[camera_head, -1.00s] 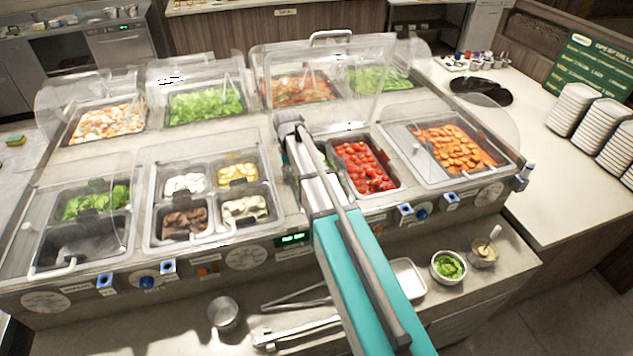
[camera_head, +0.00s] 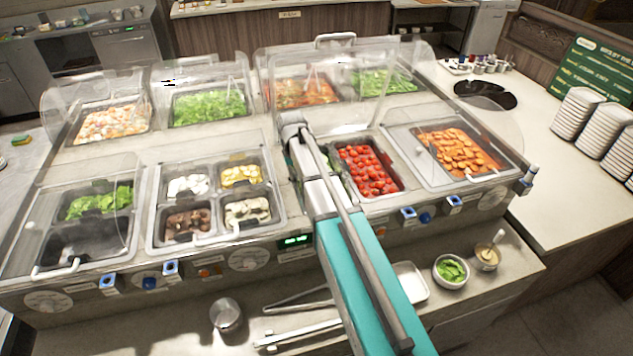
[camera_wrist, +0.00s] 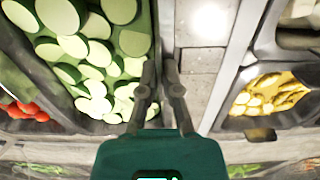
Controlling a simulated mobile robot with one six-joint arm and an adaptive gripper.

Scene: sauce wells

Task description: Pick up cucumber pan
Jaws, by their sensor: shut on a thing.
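The cucumber pan (camera_wrist: 95,127) is a dark grey pan filled with pale green cucumber slices (camera_wrist: 97,50), at the left of the wrist view. My gripper (camera_wrist: 160,68) is shut on its right rim, with one finger on each side of the wall. The pan appears to sit in the counter. In the head view my gripper and forearm cover most of it, and only a sliver of green cucumber (camera_head: 337,187) shows beside the tomatoes.
A tomato pan (camera_head: 367,170) is directly right of the cucumber pan. The pan group with yellow slices (camera_head: 241,176) is on the left. Clear sneeze guards (camera_head: 330,75) stand behind. Bowls (camera_head: 451,271) and tongs (camera_head: 298,303) lie on the front shelf.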

